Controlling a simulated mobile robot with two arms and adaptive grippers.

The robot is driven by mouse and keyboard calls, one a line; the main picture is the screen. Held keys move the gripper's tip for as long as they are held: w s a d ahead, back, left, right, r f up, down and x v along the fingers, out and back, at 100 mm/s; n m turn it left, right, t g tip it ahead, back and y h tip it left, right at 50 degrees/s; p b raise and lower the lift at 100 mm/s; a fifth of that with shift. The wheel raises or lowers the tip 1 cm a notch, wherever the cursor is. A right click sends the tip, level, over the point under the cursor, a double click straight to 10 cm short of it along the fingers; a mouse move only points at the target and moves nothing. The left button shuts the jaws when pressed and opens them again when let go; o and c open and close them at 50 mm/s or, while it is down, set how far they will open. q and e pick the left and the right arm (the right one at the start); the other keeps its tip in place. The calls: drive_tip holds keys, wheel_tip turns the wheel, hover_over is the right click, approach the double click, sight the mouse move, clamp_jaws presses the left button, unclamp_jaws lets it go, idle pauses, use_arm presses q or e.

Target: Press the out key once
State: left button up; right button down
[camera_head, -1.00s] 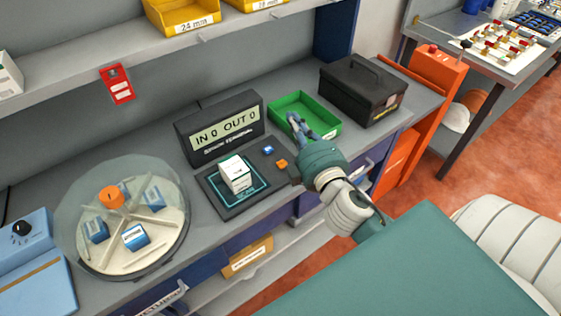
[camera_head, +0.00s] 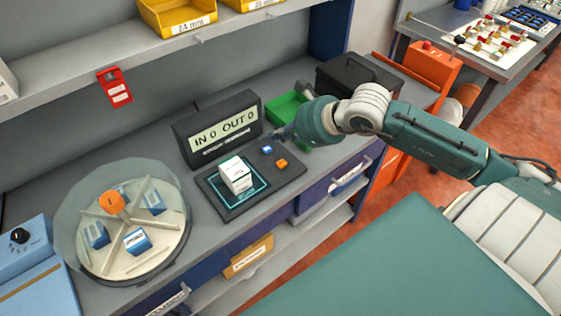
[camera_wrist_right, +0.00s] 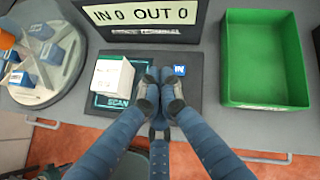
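The orange key (camera_head: 281,164), without a readable label, sits on the dark scan pad's right part in the head view. The blue key (camera_head: 266,150) beside it reads IN in the right wrist view (camera_wrist_right: 179,71). The display (camera_head: 221,133) behind reads IN 0 OUT 0. My right gripper (camera_head: 283,133) is just behind and right of the blue key. In the right wrist view its fingertips (camera_wrist_right: 160,80) are together, empty, left of the blue key; the orange key does not show there. My left gripper is not in view.
A white box (camera_head: 235,176) stands on the scan pad (camera_head: 240,205). A round turntable (camera_head: 105,268) with small blue-and-white boxes is at left. A green tray (camera_wrist_right: 264,103) is right of the pad. A black case (camera_head: 345,80) stands behind my right arm.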

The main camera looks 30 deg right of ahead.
sight(284, 164)
drive_tip(key=shift+d+h, duration=0.3)
drive_tip(key=shift+d, duration=0.55)
drive_tip(key=shift+f, duration=0.15)
wheel_tip(284, 164, down, 8)
drive_tip(key=b, duration=0.4)
drive_tip(key=shift+b, duration=0.35)
drive_tip(key=shift+f+b, duration=0.3)
drive_tip(key=shift+b, duration=0.05)
idle(0.4)
drive_tip(key=shift+f+b, duration=0.4)
drive_tip(key=shift+b, duration=0.25)
